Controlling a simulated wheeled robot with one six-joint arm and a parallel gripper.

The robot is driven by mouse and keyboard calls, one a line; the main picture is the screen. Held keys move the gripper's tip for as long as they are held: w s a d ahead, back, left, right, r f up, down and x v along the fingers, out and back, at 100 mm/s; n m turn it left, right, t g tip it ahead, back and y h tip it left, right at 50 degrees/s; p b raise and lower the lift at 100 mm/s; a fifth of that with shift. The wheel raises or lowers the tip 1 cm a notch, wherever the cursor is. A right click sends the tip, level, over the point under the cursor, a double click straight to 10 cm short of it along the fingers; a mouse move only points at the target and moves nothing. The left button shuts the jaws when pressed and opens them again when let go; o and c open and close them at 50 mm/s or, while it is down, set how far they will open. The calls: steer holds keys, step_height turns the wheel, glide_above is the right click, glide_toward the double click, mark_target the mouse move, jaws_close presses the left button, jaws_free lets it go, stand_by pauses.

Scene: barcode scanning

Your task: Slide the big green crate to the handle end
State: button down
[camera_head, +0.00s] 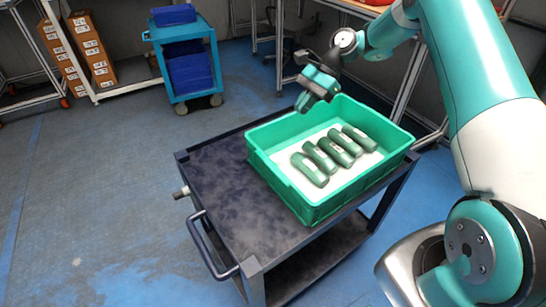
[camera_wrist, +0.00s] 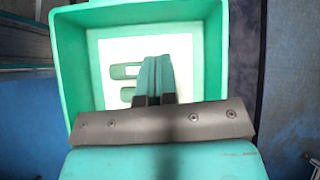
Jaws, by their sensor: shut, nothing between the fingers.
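The big green crate (camera_head: 350,198) sits on the right part of a dark cart (camera_head: 228,185). Bare cart top lies between the crate and the handle (camera_head: 208,245), which is at the cart's left end. Several dark green rounded items (camera_head: 325,157) lie in a row on the crate's white floor. My gripper (camera_head: 304,102) is above the crate's far side, fingers shut and empty. In the wrist view the shut fingers (camera_wrist: 155,72) appear over the crate's inside, with the crate's wall (camera_wrist: 72,60) around them. Part of the items is hidden behind the fingers there.
The left part of the cart top is clear. A lower shelf (camera_head: 325,255) shows under it. A teal cart with blue bins (camera_head: 190,70) stands at the back left. A shelf with cardboard boxes (camera_head: 88,45) and metal frames stand along the back. Open blue floor lies left.

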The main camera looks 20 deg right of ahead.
steer(key=s+a+f+m+b, duration=0.1)
steer(key=s+a+f+b, duration=0.1)
steer(key=a+f, duration=0.7)
steer(key=shift+s+f, duration=0.15)
steer(key=shift+f, duration=0.25)
steer(key=shift+a, duration=0.1)
